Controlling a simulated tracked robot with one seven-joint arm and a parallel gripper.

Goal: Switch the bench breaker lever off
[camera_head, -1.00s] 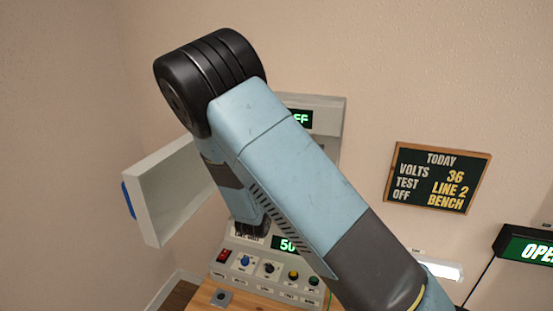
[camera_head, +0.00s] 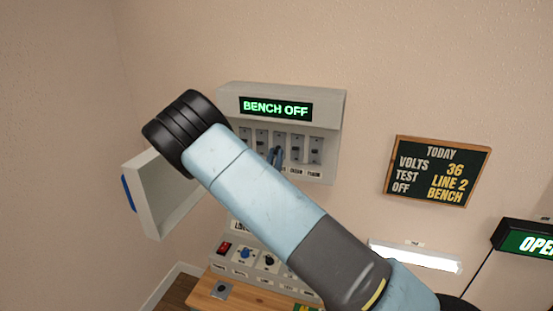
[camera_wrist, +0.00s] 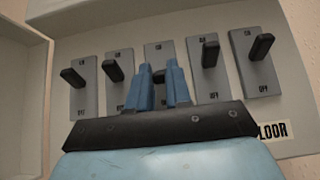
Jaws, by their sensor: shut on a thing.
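The breaker box (camera_head: 337,112) is on the wall, and its green display (camera_head: 276,107) reads "BENCH OFF". A row of several dark levers on grey plates shows in the wrist view, one lever (camera_wrist: 262,47) at the right end and one (camera_wrist: 73,77) at the left end. My gripper (camera_wrist: 162,84) has its blue fingers on either side of the middle lever (camera_wrist: 159,76) and is shut on it. The fingers (camera_head: 275,156) also show in the head view at the panel. My fingers hide much of the middle lever, and its name label cannot be read.
The box's door (camera_head: 160,200) stands open at the left. Below is a console (camera_head: 262,258) with knobs and a red switch, on a wooden bench (camera_head: 205,288).

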